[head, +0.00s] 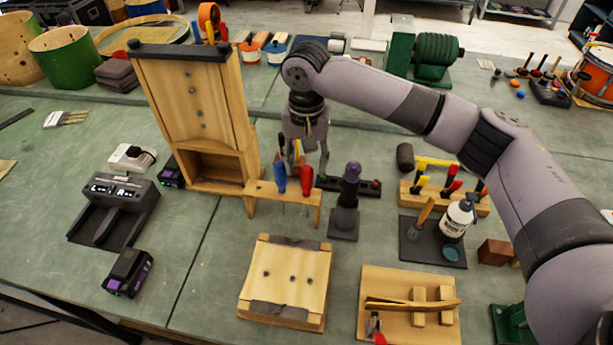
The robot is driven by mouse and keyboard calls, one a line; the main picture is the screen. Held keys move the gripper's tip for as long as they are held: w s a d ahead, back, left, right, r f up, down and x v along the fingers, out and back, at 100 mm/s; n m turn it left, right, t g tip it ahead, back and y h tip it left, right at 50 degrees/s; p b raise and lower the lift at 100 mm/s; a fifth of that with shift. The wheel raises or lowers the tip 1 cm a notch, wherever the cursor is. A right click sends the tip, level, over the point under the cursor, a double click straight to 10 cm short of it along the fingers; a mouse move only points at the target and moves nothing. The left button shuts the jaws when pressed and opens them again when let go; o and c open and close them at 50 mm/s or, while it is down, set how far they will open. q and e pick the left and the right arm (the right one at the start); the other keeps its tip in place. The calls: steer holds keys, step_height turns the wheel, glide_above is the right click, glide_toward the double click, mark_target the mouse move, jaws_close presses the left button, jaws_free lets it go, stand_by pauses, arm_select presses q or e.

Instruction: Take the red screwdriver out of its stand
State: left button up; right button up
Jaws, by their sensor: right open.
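The red screwdriver (307,180) stands upright in a small wooden stand (264,190), at the right end of its top. A blue-handled screwdriver (280,178) stands to its left in the same stand. My right gripper (307,160) points down just behind and above the stand, its fingers apart and empty. In the picture its fingertips are close to the red handle; I cannot tell whether they touch it. My left gripper is not in view.
A tall wooden box (190,95) stands left of the stand, and a dark purple-topped tool (347,195) stands close on its right. A wooden block (287,276) lies in front. A yellow-handled hammer (437,163) and a white bottle (457,218) are further right.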

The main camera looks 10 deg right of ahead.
mark_target(307, 179)
step_height(307, 179, down, 6)
steer(key=shift+r+p, duration=0.1)
steer(key=shift+p, duration=0.4)
jaws_close()
stand_by(0.3)
